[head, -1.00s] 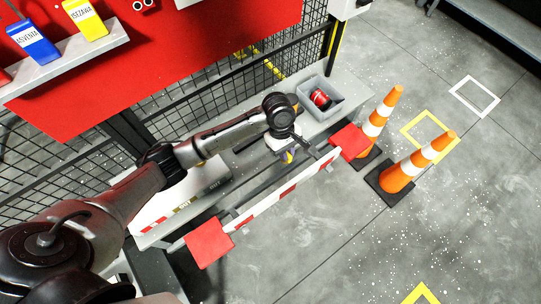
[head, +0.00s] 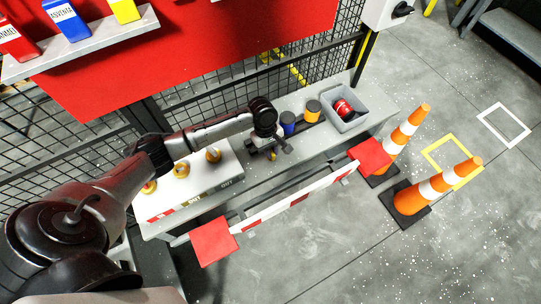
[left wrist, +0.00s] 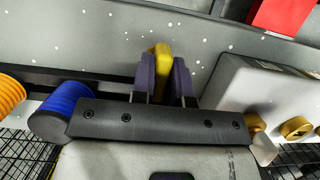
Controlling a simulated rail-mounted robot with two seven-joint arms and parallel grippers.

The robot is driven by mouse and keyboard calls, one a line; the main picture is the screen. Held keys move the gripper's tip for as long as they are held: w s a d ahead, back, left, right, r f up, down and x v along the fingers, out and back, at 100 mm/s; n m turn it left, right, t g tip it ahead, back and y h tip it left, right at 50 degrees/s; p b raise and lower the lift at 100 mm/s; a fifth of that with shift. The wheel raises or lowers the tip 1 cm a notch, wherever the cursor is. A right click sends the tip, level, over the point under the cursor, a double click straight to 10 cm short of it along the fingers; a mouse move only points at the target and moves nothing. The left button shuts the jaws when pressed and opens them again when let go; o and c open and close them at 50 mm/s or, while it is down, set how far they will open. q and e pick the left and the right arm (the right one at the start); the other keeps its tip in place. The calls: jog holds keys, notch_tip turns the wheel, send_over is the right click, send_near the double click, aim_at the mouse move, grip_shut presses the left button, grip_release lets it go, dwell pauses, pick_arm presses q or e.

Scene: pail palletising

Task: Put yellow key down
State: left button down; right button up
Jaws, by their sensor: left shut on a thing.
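The yellow key (left wrist: 162,62) is pinched upright between the two dark finger pads of my left gripper (left wrist: 166,78) in the left wrist view. Its lower part is hidden between the pads. In the head view my left gripper (head: 271,152) hangs over the grey bench (head: 310,148), between the white box and the blue cylinder. The key is too small and covered to make out there, and I cannot tell whether it touches the bench. My right gripper is not in view.
A blue cylinder (head: 288,120) and an orange one (head: 312,112) stand close right of the gripper. A grey bin (head: 368,117) holds a red object. A white box (head: 215,176) with gold knobs lies left. A red-and-white barrier (head: 290,202) runs along the front.

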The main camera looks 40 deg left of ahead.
pick_arm(q)
notch_tip(320, 180, down, 4)
jog(key=shift+r+b, duration=0.1)
jog(key=shift+b, duration=0.35)
jog(key=shift+f, duration=0.2)
jog(key=c, duration=1.1)
grip_release()
